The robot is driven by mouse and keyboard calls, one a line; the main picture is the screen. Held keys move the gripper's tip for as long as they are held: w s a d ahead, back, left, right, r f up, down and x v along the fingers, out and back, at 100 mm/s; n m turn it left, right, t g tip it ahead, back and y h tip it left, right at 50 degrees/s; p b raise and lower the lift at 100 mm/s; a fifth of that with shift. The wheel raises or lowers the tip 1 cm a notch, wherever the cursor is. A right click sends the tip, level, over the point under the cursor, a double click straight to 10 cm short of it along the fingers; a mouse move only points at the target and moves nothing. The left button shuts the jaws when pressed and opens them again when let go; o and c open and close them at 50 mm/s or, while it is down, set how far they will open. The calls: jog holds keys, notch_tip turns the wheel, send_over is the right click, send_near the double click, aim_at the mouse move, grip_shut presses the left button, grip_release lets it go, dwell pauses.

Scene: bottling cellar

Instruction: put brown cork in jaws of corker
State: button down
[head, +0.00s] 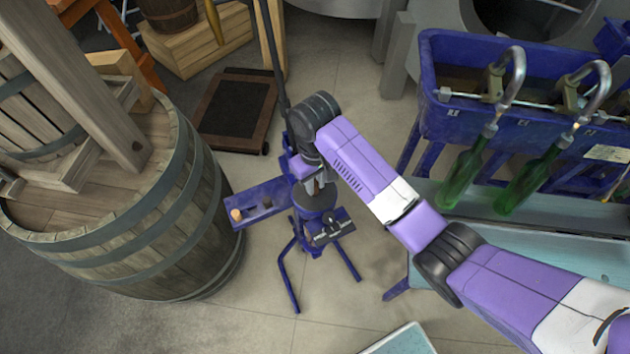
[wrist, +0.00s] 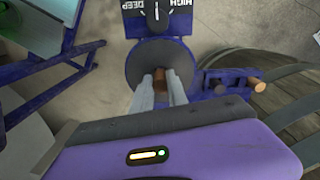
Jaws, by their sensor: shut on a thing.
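The blue corker (head: 317,204) stands on thin legs on the floor in the middle of the head view. Its dark round top (wrist: 137,62) and a dial (wrist: 156,14) marked DEEP and HIGH show in the wrist view. My gripper (wrist: 160,88) points down over this round top, its two pale fingers shut on the brown cork (wrist: 160,76). The cork's end shows between the fingers, over the middle of the round top. I cannot tell whether it touches the jaws, which are hidden. In the head view my arm partly covers the corker's top.
A large barrel (head: 190,225) stands close on the left. A blue bottle filler (head: 460,110) with green bottles (head: 462,178) stands on the right.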

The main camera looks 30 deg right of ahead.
jog(key=shift+f, duration=0.75)
jog(key=c, duration=1.2)
grip_release()
jog(key=shift+c, duration=0.2)
jog(key=shift+r, duration=0.1)
notch_tip(320, 180, up, 8)
jog(key=shift+f, duration=0.2)
